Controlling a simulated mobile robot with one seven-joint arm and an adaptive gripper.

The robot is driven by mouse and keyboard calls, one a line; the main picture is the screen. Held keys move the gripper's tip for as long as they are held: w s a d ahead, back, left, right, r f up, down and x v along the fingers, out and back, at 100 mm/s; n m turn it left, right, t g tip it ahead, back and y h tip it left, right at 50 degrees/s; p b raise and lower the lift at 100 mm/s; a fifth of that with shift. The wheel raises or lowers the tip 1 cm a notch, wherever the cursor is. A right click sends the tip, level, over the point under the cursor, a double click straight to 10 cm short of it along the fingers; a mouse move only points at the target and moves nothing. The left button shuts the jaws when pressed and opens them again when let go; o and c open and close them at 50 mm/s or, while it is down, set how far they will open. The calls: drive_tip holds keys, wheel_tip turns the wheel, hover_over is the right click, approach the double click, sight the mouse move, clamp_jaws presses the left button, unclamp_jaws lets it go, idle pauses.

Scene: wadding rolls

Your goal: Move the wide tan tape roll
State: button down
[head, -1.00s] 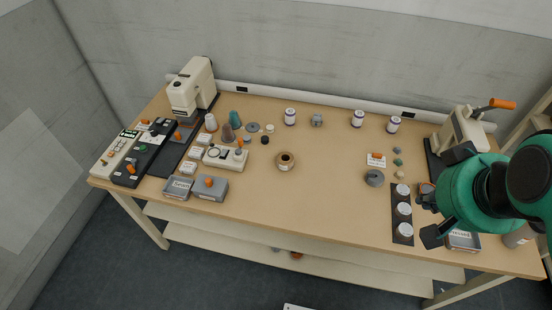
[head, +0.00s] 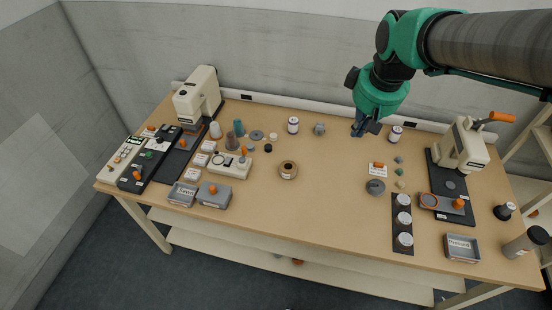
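The wide tan tape roll (head: 289,170) lies flat near the middle of the table, with a dark opening at its centre. Nothing touches it. My gripper (head: 364,130) points down at the back of the table, well to the right of and behind the roll. The fingers look dark and small from here, and I cannot tell whether they are open or shut. The spot where a white labelled jar stood is covered by my gripper, so I cannot tell whether it touches that jar.
White jars (head: 293,125) and (head: 395,134) and a small grey part (head: 319,129) stand along the back. A grey roll (head: 375,187) and a dark strip with white-lidded jars (head: 403,222) are at the right. The front middle of the tabletop (head: 310,215) is clear.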

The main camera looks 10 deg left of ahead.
drive_tip(key=w+a+f+n, duration=0.2)
drive_tip(key=w+a+f, duration=0.2)
drive_tip(key=w+a, duration=0.15)
drive_tip(key=n+g+p, duration=0.3)
drive_tip(key=n, duration=0.5)
hover_over(274, 170)
drive_tip(key=a, duration=0.4)
wheel_tip(274, 170, down, 24)
drive_tip(key=r, duration=0.1)
drive_tip(key=shift+s+f+h, duration=0.15)
drive_tip(key=shift+f+h, duration=0.1)
drive_tip(key=shift+h, duration=0.15)
drive_tip(key=shift+f, duration=0.1)
wheel_tip(274, 170, down, 9)
drive_tip(key=shift+f+b, duration=0.15)
drive_tip(key=shift+b, duration=0.9)
drive_tip(key=d, duration=0.2)
drive_tip(key=shift+d+f+b, duration=0.25)
drive_tip(key=shift+d+b, duration=0.1)
drive_tip(key=shift+d, duration=0.65)
